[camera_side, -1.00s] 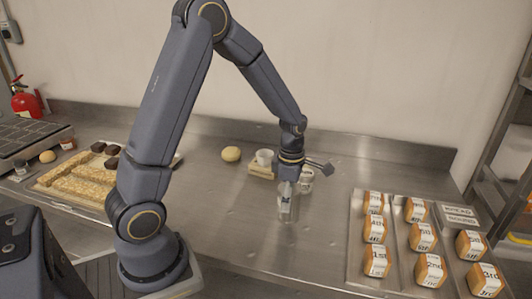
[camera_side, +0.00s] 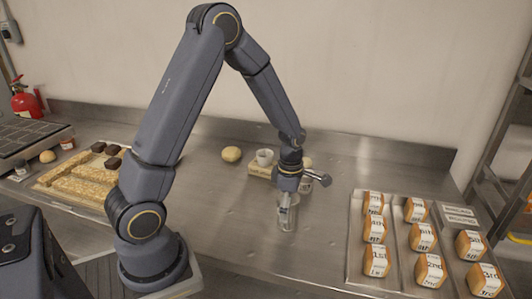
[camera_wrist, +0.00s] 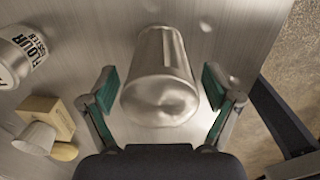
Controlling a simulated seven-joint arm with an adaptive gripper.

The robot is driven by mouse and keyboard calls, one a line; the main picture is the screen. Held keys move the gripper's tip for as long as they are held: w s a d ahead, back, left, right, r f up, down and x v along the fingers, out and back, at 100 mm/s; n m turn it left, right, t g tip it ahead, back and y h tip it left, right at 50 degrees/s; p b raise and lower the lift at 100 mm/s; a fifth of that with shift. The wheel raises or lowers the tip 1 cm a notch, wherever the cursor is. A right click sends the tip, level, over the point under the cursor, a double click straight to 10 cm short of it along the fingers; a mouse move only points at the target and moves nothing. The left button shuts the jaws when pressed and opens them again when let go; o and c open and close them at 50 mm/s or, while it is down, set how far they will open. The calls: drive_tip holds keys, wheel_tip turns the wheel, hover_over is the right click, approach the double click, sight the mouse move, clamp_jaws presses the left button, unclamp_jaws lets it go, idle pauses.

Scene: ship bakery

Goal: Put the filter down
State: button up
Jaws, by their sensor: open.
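A grey, shiny tapered cylinder (camera_wrist: 160,75), which looks like the filter, stands between the two fingers of my gripper (camera_wrist: 161,88) in the wrist view. Gaps show between it and both green-padded fingers, so the gripper is open around it and not gripping. In the side view the cylinder (camera_side: 287,213) is on or just over the steel counter, under my gripper (camera_side: 289,193), and looks upright. Its contact with the counter is hard to see there.
A small white cup (camera_side: 265,157) sits on a pale block (camera_side: 259,171) behind the gripper. A flour can (camera_wrist: 25,50) is close by on the left in the wrist view. A tray (camera_side: 352,245) with several labelled loaves stands right. Bare counter (camera_side: 215,210) lies left.

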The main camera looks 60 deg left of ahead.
wheel_tip(320, 180, up, 12)
drive_tip(key=shift+r, duration=0.15)
drive_tip(key=s+d+r+m+t, duration=0.2)
drive_tip(key=s+r+m, duration=0.3)
drive_tip(key=m, duration=0.8)
drive_tip(key=s+d+r+m+t, duration=0.3)
drive_tip(key=s+m, duration=0.7)
drive_tip(key=m, duration=0.4)
wheel_tip(320, 180, up, 3)
drive_tip(key=shift+s+d+f+t, duration=0.15)
drive_tip(key=shift+d+t, duration=0.15)
drive_tip(key=shift+d, duration=0.55)
